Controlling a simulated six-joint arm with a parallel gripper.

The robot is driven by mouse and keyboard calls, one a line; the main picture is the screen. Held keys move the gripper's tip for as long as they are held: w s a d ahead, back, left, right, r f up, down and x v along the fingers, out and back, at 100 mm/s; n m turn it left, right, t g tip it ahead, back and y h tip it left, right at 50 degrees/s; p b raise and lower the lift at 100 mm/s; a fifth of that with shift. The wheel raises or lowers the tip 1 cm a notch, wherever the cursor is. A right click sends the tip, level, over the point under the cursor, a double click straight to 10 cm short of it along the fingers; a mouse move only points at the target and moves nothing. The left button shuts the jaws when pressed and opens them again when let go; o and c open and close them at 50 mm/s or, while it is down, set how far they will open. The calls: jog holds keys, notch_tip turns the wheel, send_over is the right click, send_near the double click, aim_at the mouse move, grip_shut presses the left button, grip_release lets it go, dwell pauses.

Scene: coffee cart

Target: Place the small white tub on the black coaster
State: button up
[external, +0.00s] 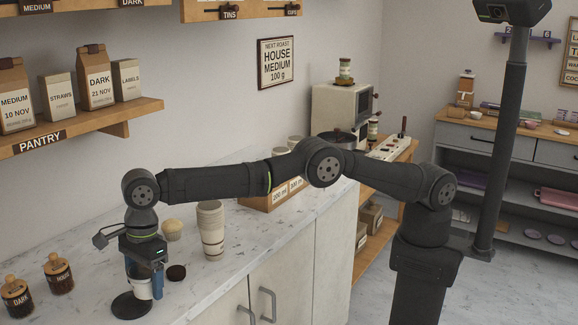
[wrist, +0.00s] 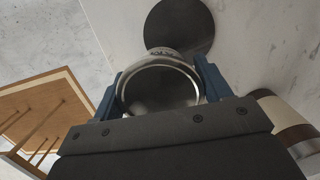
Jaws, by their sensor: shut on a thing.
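My gripper (external: 144,284) has its blue fingers on both sides of the small white tub (external: 143,289) and is shut on it. In the wrist view the tub (wrist: 160,88) shows its round rim and dark interior between the fingers. The black coaster (external: 124,309) is a flat dark disc on the counter, under and slightly left of the tub in the external view. In the wrist view the coaster (wrist: 180,22) lies just beyond the tub, partly hidden by it. The tub looks upright; I cannot tell whether its base touches the coaster.
Two jars with wooden lids, one dark (external: 17,297) and one brown (external: 58,274), stand left. The pantry shelf (external: 120,118) hangs above.

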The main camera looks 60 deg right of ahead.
aim_at(147, 290)
jog(key=shift+f, duration=1.35)
jog(key=shift+f, duration=0.15)
jog(key=o, duration=1.1)
jog(key=shift+c, duration=0.2)
jog(key=r, duration=0.4)
jog(key=d+r, duration=0.1)
jog(key=r, duration=0.3)
jog(key=d+r, duration=0.1)
jog(key=r, duration=0.3)
jog(key=shift+r, duration=0.1)
